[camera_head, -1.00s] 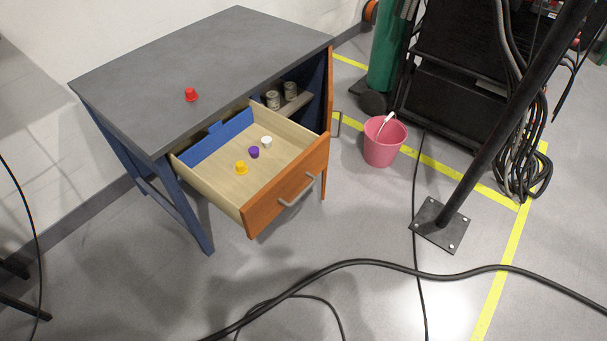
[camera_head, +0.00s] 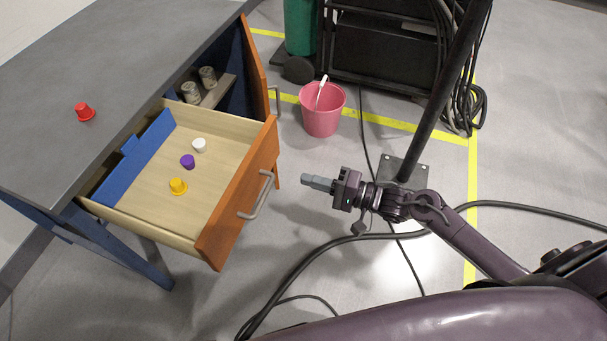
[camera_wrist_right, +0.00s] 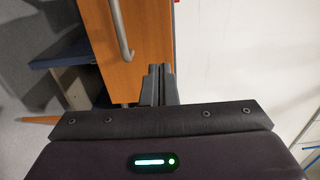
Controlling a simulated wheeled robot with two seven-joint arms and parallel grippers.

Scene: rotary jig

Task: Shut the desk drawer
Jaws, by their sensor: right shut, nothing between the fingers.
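The desk drawer (camera_head: 211,210) is pulled well out of the grey-topped desk (camera_head: 110,60). It has an orange-brown front and a curved metal handle (camera_head: 259,195). Inside lie a white (camera_head: 199,145), a purple (camera_head: 187,161) and a yellow (camera_head: 178,186) small piece. My right gripper (camera_head: 306,180) is shut and empty, to the right of the drawer front and apart from the handle. In the right wrist view the closed fingers (camera_wrist_right: 158,84) show in front of an orange-brown panel, with a metal handle (camera_wrist_right: 121,32) to their left. My left gripper is not in view.
A red piece (camera_head: 85,112) sits on the desk top. An orange-brown cabinet door (camera_head: 256,62) stands open beside jars (camera_head: 191,92). A pink bucket (camera_head: 322,109), a dark pole and black cables (camera_head: 300,258) are on the floor.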

